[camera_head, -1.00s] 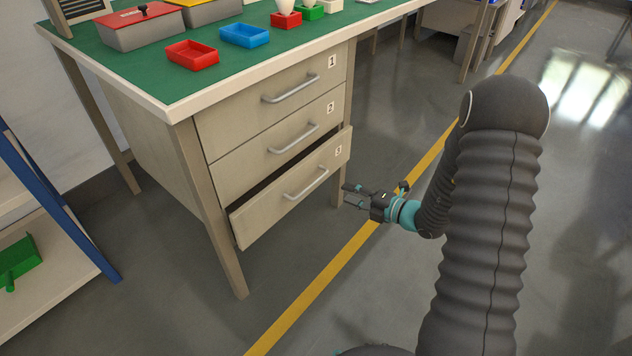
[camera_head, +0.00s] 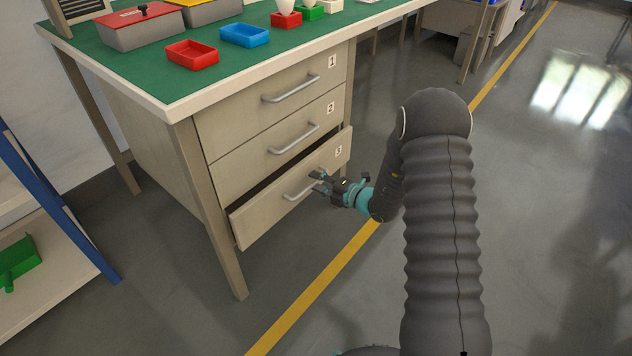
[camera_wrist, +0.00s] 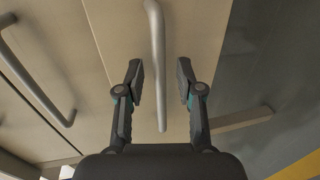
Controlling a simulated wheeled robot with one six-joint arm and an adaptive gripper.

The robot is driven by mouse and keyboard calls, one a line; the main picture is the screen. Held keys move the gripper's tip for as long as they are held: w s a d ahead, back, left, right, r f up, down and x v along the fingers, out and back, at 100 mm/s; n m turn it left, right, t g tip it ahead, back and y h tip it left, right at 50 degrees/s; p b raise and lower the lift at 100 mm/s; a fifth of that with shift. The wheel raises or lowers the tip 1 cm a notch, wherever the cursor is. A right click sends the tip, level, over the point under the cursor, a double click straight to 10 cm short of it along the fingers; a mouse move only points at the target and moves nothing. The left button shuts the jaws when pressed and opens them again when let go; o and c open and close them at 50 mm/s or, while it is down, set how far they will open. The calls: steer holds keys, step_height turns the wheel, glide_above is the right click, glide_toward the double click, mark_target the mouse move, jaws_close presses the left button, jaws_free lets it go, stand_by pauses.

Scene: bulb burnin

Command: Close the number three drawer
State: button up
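The number three drawer (camera_head: 250,219) is the lowest of three in the workbench. It stands partly out, with a dark gap above its front. Its grey bar handle (camera_head: 292,193) also shows in the wrist view (camera_wrist: 156,60). My gripper (camera_head: 318,182) is at the right part of this handle. In the wrist view my gripper (camera_wrist: 160,82) has its two fingers apart, with the handle bar running between them. The fingers do not appear to press on the bar. Whether they touch the drawer front is unclear.
The number two drawer (camera_head: 240,166) and number one drawer (camera_head: 230,122) above look shut. A bench leg (camera_head: 213,215) stands left of the drawers. Red (camera_head: 192,55) and blue (camera_head: 245,35) trays sit on the green top. The floor to the right is clear.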

steer(key=shift+w+a+f, duration=0.15)
steer(key=shift+w+a, duration=0.15)
steer(key=shift+a, duration=0.05)
jaws_close()
